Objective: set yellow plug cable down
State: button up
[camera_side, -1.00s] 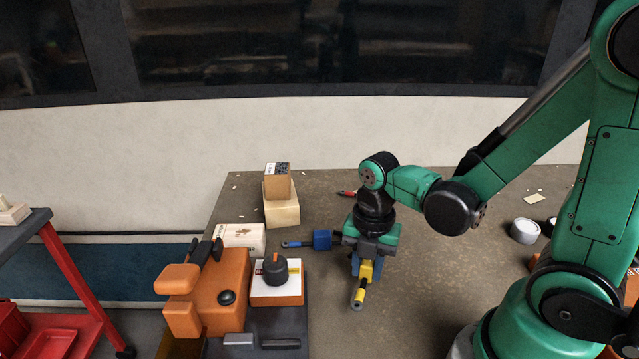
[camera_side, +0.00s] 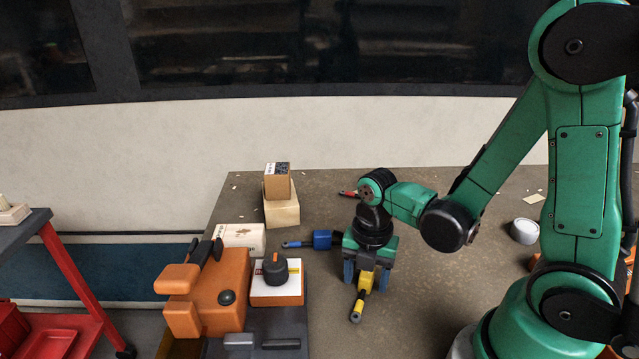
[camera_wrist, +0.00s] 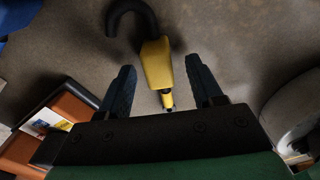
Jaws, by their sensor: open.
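The yellow plug cable (camera_side: 365,282) has a yellow body with a dark tip and a short yellow end piece, and it lies at or very near the tabletop below my gripper. In the wrist view, the yellow body (camera_wrist: 157,65) is between my two fingers, with a gap on each side, and a black curved cable extends from its upper end. My gripper (camera_side: 366,277) points down with its blue fingers spread apart around the plug. It also shows in the wrist view (camera_wrist: 160,64), open and not touching the plug.
A blue plug (camera_side: 322,240) lies just left of my gripper. An orange device with a black knob (camera_side: 275,268) stands further left. Stacked boxes (camera_side: 281,209) and a small red item (camera_side: 348,194) are behind. A white round item (camera_side: 524,231) is at right.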

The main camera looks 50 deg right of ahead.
aim_at(366, 275)
jog(key=w+a+r+m+t, duration=0.1)
jog(key=r+m+t, duration=0.2)
jog(key=r+m, duration=0.3)
jog(key=w+r+m+t, duration=0.2)
jog(key=r+m+t, duration=0.2)
jog(key=m, duration=1.2)
notch_tip(366, 275, up, 3)
jog(key=shift+w+a+f, duration=0.1)
jog(key=shift+w+a, duration=0.05)
jog(key=shift+a, duration=0.2)
dwell(0.5)
